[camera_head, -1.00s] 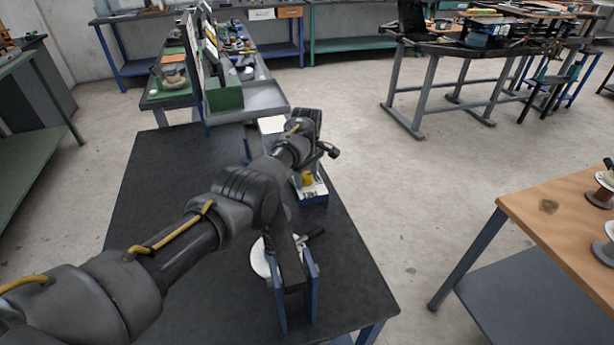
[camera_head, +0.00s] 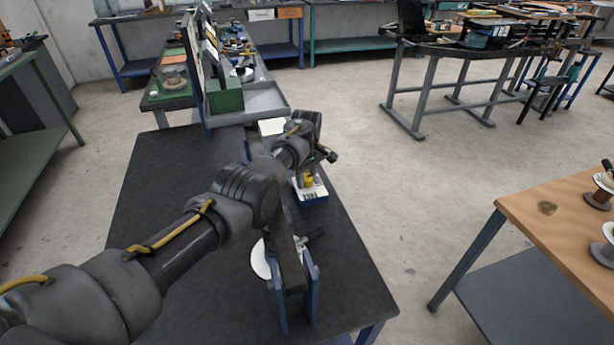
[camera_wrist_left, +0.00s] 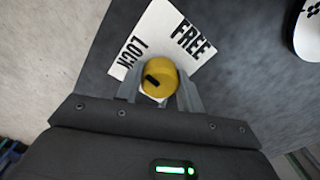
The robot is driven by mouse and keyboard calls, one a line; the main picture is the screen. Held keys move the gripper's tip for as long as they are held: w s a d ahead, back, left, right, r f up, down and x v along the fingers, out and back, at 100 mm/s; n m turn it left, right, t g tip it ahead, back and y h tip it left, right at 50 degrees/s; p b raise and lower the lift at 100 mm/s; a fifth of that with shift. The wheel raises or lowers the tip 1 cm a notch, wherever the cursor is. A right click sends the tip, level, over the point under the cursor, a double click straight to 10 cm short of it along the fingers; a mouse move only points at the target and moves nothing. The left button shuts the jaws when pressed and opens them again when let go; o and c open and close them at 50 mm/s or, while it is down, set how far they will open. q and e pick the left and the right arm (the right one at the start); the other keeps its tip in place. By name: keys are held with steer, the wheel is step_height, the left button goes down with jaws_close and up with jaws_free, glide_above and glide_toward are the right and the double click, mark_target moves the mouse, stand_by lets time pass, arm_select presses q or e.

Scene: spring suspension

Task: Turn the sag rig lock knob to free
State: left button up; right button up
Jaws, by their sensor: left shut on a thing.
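The yellow lock knob (camera_wrist_left: 158,77) has a short black mark on top and sits on a white plate (camera_wrist_left: 168,32) printed LOCK on the left and FREE on the right. The mark lies toward the LOCK side, clear of FREE. My left gripper (camera_wrist_left: 159,88) has one finger on each side of the knob and is shut on it. In the head view the knob (camera_head: 308,180) shows below the wrist, on its white and blue base (camera_head: 313,193). My right gripper is out of view.
The knob base stands on a dark table (camera_head: 165,180) near its right edge. Nearer stand blue uprights (camera_head: 312,285) and a white disc (camera_head: 260,262), partly behind my left arm. A wooden table (camera_head: 545,210) with spools is at the right. Open floor lies between.

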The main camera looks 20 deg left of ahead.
arm_select(q)
steer(key=m+p, duration=0.1)
steer(key=m, duration=0.2)
steer(key=shift+r+m, duration=0.1)
steer(key=shift+m, duration=0.2)
steer(key=m, duration=0.3)
steer(key=shift+a+m+p, duration=0.1)
steer(key=shift+m+p, duration=0.2)
steer(key=m, duration=0.4)
steer(key=shift+m, duration=0.3)
steer(key=m, duration=0.4)
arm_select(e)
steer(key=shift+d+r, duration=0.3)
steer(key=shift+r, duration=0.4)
arm_select(q)
steer(key=shift+m, duration=0.4)
steer(key=shift+w, duration=0.1)
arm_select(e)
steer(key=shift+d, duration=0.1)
arm_select(q)
steer(key=o, duration=1)
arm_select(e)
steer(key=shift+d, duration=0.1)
